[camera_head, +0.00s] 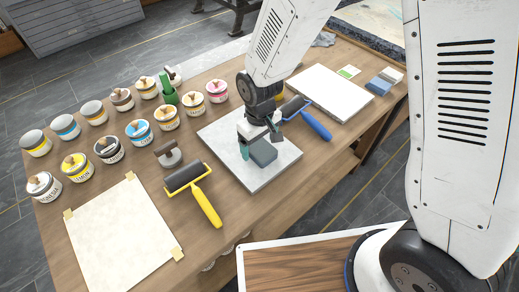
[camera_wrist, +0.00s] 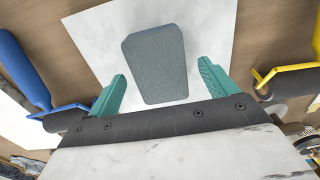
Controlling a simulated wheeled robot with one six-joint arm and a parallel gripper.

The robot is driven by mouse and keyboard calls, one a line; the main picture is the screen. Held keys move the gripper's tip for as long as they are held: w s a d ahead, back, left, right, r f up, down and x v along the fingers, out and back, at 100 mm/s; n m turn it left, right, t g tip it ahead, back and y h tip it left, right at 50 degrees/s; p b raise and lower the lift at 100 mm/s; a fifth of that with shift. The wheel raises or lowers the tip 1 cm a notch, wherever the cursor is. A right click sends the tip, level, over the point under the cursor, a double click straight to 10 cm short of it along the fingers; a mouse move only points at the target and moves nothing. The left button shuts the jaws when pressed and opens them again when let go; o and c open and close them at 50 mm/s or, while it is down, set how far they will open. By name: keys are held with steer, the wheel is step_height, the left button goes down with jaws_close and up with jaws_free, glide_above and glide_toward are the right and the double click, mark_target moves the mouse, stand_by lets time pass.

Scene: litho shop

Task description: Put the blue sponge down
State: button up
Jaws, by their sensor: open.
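A slate grey-blue block (camera_wrist: 157,65) like a sponge lies flat on the pale stone slab (camera_head: 220,140) in the middle of the table. It also shows in the head view (camera_head: 264,154), just under my gripper (camera_head: 260,143). My gripper's teal fingers (camera_wrist: 161,86) are open, one on each side of the block's near end, with gaps visible on both sides in the wrist view. A brighter blue block (camera_head: 378,87) lies at the table's right end, away from my gripper. I cannot tell from colour alone which is the task's sponge.
A blue-handled roller (camera_head: 315,125) lies right of the slab and a yellow-handled roller (camera_head: 206,204) left. Several ink cans (camera_head: 139,131) stand at the left and back. A white board (camera_head: 325,90) and a pale block (camera_head: 391,75) lie at the right. A paper sheet (camera_head: 118,240) lies front left.

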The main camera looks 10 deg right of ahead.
steer(key=shift+f, duration=0.75)
steer(key=c, duration=1.2)
steer(key=shift+r, duration=0.1)
